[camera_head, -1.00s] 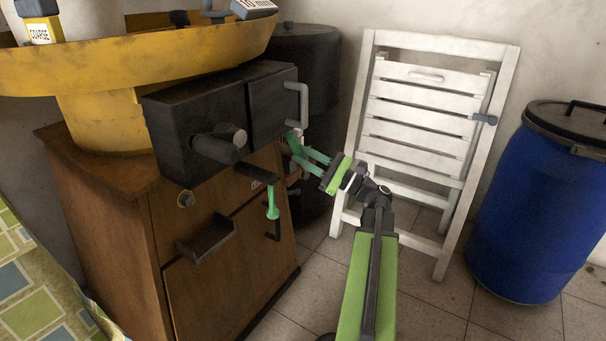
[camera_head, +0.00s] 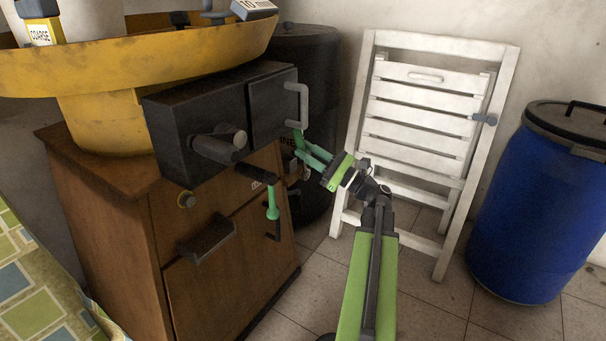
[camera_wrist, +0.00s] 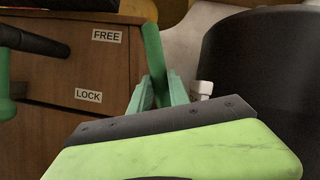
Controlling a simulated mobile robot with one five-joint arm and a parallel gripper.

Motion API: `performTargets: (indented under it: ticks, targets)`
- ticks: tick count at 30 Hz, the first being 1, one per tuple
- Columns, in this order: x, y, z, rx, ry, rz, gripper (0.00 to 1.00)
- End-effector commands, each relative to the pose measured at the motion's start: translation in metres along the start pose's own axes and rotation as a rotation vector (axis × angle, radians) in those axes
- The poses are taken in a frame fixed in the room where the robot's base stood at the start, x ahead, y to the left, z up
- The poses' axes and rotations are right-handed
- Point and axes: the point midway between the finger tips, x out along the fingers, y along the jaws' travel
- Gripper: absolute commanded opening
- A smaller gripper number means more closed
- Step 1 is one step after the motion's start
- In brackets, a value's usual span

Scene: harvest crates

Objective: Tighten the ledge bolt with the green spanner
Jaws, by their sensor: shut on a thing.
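My gripper (camera_head: 312,156) has pale green fingers and reaches in from the right, beside the right side of the wooden cabinet. It is shut on a darker green bar, which I take for the green spanner (camera_head: 299,139). In the wrist view the spanner (camera_wrist: 153,50) stands up between the two fingers (camera_wrist: 160,95), with its lower part hidden by them. Its working end is not clear. Another green piece (camera_head: 272,205) hangs upright at the cabinet front, apart from my gripper. I cannot make out the ledge bolt for certain.
The wooden cabinet (camera_head: 225,285) carries a black box (camera_head: 200,115) with a grey handle and a yellow basin (camera_head: 150,60). A dark lever (camera_wrist: 35,42) is near FREE and LOCK labels. A dark drum (camera_head: 310,50), white folded chair (camera_head: 420,105) and blue barrel (camera_head: 530,210) stand behind and right.

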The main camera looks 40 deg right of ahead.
Motion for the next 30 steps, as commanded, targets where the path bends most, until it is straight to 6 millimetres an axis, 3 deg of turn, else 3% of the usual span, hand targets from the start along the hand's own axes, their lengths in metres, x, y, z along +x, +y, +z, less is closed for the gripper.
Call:
performTargets:
  ticks: [30]
  targets:
    - [-0.001,-0.013,-0.002,0.097,0.004,-0.045,0.0]
